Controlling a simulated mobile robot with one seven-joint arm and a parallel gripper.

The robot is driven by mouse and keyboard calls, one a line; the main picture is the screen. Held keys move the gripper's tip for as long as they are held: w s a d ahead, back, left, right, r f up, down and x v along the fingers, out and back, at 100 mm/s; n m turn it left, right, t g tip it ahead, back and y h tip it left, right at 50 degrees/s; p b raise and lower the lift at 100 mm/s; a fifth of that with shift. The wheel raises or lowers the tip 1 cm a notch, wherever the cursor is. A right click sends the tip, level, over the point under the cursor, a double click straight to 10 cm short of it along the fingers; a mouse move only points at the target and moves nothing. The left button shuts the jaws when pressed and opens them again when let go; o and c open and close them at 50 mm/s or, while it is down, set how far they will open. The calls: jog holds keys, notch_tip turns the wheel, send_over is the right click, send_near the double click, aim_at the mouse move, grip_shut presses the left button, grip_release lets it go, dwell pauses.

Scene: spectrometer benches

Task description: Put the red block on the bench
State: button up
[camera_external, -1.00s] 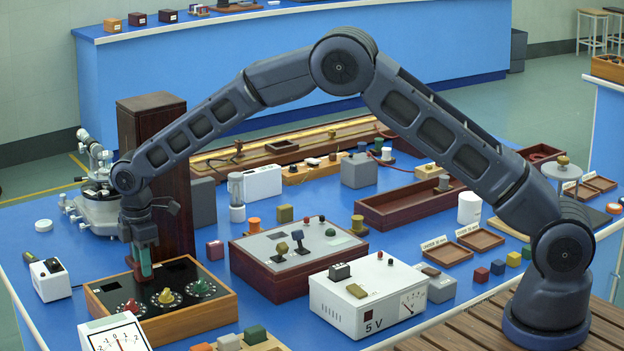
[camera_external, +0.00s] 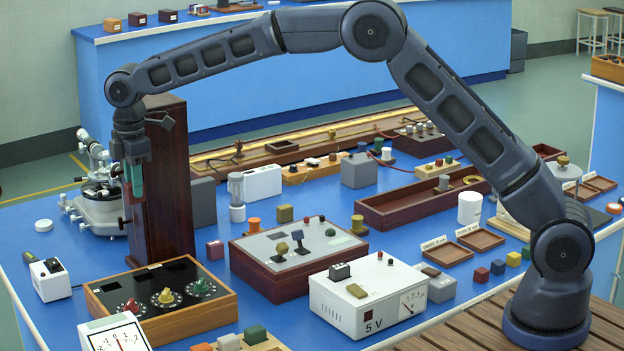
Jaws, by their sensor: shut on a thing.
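My gripper (camera_external: 134,182) has teal fingers that point down. It is raised at the left, beside the tall dark-brown wooden cabinet (camera_external: 168,195) and above the level of the dial box. A small red block (camera_external: 482,274) sits on the blue bench (camera_external: 300,218) at the right front, beside a blue block and a yellow block. A maroon cube (camera_external: 215,250) stands on the bench behind the dial box. My gripper is far from the small red block.
The wooden dial box (camera_external: 222,305) with dark slots is at the front left, near a white meter (camera_external: 115,335). A metal instrument (camera_external: 100,208) stands close behind my gripper. A grey-topped console (camera_external: 290,250) and a white 5 V supply (camera_external: 365,300) fill the middle front.

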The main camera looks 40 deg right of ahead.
notch_tip(320, 180, up, 26)
jog(key=w+d+m, duration=0.3)
jog(key=w+d, duration=0.3)
jog(key=d, duration=0.7)
jog(key=w+d+m, duration=0.3)
jog(key=w+d, duration=0.4)
jog(key=d, duration=0.7)
jog(key=w+d+m, duration=0.3)
jog(key=w+d, duration=0.3)
jog(key=d, duration=0.7)
jog(key=s+d+m, duration=0.2)
jog(key=d+m, duration=0.7)
jog(key=d, duration=3.2)
jog(key=f, duration=5.1)
jog(key=shift+w+a, duration=0.15)
jog(key=shift+a, duration=0.1)
jog(key=shift+f, duration=0.1)
jog(key=o, duration=1)
